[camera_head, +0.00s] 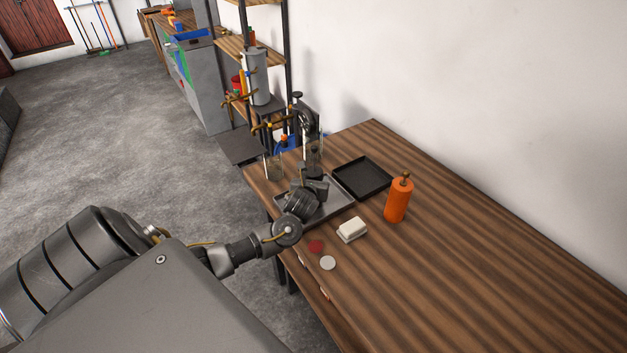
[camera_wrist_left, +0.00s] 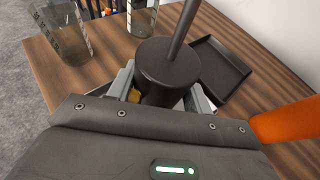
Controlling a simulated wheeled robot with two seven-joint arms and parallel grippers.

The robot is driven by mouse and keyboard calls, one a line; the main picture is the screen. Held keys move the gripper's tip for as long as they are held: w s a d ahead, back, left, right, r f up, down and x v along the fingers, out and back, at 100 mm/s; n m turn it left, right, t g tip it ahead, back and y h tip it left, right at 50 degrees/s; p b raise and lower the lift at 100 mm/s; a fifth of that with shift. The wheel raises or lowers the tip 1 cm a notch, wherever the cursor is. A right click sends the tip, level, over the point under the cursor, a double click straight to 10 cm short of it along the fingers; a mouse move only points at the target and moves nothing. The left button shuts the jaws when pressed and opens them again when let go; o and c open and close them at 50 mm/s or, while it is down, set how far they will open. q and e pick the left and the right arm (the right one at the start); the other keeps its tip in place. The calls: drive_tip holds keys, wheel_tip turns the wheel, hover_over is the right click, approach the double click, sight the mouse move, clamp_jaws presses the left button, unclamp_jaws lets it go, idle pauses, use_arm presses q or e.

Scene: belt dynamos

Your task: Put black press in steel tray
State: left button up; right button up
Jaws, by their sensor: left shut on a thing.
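The black press (camera_wrist_left: 168,68), a dark cylinder with a thin rod rising from its top, is between the fingers of my left gripper (camera_wrist_left: 162,88) in the left wrist view. The gripper is shut on it. In the head view my left gripper (camera_head: 313,184) is over the steel tray (camera_head: 338,204), a shallow grey tray near the left edge of the table. The press (camera_head: 314,171) is mostly hidden there behind the gripper. I cannot tell whether its base touches the tray. My right gripper is not in view.
A black tray (camera_head: 362,178) lies just behind the steel tray. An orange bottle (camera_head: 397,201) stands to its right. A white block (camera_head: 352,230), a red disc (camera_head: 316,246) and a pale disc (camera_head: 328,263) lie in front. Glass vessels (camera_head: 273,168) stand at the far left. The table's right side is clear.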

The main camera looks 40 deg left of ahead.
use_arm(q)
drive_tip(key=o, duration=1.4)
drive_tip(key=shift+s, duration=0.1)
drive_tip(key=shift+r, duration=0.1)
drive_tip(key=p+v, duration=0.3)
drive_tip(key=v, duration=0.9)
